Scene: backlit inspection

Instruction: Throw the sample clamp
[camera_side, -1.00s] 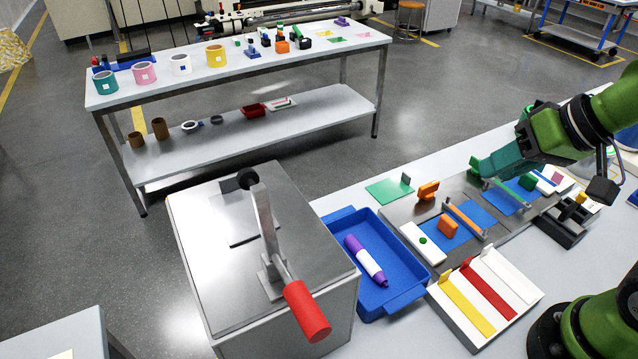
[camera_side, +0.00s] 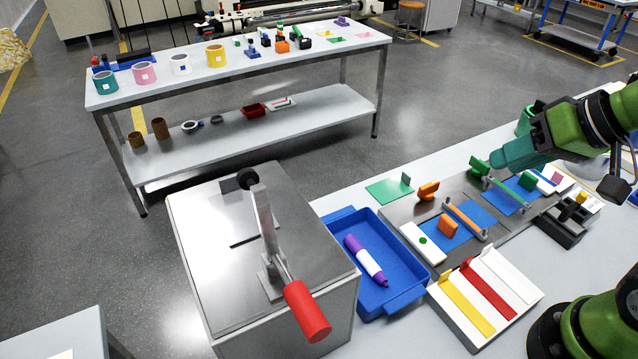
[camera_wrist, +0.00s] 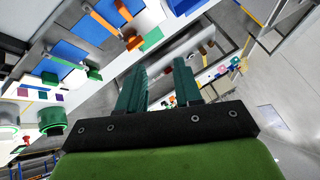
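No part is labelled as the sample clamp. On the steel fixture plate (camera_side: 398,209) are two stations with blue pads. One has an orange bar (camera_side: 465,220) with orange blocks beside it; the other has a green bar (camera_side: 508,187) with green blocks. A separate steel lever (camera_side: 265,225) with a red handle (camera_side: 306,311) stands on a grey box at the left. My gripper (camera_side: 495,161) hangs above the green station. In the wrist view my gripper (camera_wrist: 158,75) has its two teal fingers apart with nothing between them. Contact below is not visible.
A blue tray (camera_side: 340,221) with a purple-and-white marker (camera_side: 366,261) stands between the grey box and the fixture. A white rack (camera_side: 452,322) with yellow, red and white strips is in front. A black block (camera_side: 562,232) stands at right. A green cup (camera_side: 525,120) is behind my arm.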

